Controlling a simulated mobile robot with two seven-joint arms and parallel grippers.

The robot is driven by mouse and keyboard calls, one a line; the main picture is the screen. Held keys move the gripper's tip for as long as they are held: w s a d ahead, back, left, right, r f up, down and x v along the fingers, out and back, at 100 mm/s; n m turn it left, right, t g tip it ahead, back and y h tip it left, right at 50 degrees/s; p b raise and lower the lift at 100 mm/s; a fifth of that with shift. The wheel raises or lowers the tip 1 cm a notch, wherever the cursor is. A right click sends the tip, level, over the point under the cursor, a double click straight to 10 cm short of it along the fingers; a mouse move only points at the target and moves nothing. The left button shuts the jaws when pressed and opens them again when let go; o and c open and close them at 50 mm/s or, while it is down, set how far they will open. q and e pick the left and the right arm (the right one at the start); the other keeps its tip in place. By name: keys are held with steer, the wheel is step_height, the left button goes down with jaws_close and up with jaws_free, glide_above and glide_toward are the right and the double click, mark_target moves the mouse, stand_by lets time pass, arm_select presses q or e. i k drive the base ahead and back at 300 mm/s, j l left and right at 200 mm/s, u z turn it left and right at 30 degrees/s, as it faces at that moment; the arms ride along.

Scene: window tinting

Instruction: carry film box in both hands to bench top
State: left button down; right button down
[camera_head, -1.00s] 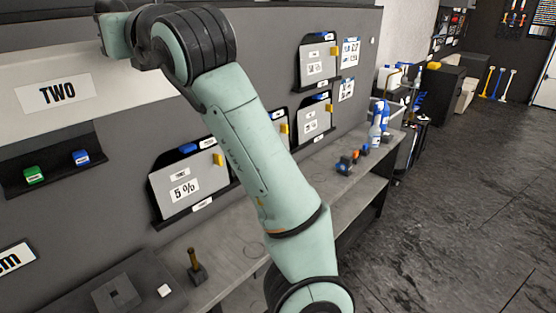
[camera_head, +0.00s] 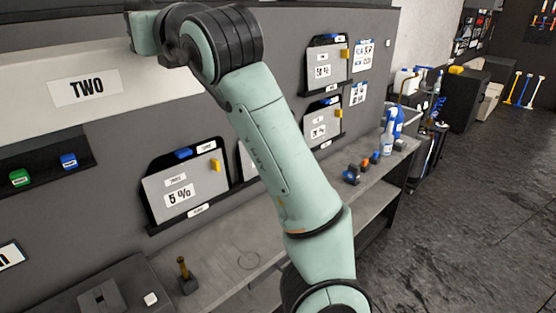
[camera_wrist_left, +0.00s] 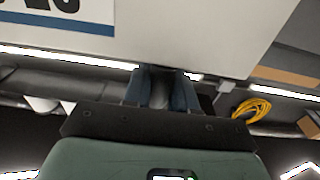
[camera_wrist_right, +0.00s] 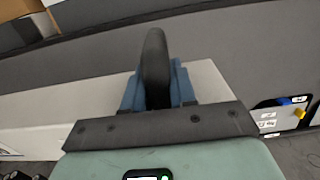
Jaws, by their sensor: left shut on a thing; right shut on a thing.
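The film box is a long pale box (camera_head: 150,85) with a white "TWO" label, held up at the upper left of the head view, in front of the grey panel. My right arm crosses the head view from the bottom to the box's top right. The bench top (camera_head: 225,245) is the grey surface below, partly hidden by my arm.
A dark case (camera_head: 75,295), a white cube (camera_head: 151,299) and a brass-handled tool (camera_head: 186,275) are at the bench's near end. A 5 % film holder (camera_head: 185,185) hangs on the panel.

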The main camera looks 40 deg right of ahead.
mark_target(272, 224)
steer(key=k+l, duration=0.1)
steer(key=l, duration=0.45)
steer(key=k+l, duration=0.1)
steer(key=l, duration=0.5)
steer(key=k+l, duration=0.1)
steer(key=l, duration=0.45)
steer(key=k+l, duration=0.15)
steer(key=l, duration=0.2)
steer(key=k+l, duration=0.15)
steer(key=l, duration=0.15)
steer(key=k+l, duration=0.15)
steer(key=l, duration=0.2)
steer(key=k+l, duration=0.15)
steer(key=l, duration=0.2)
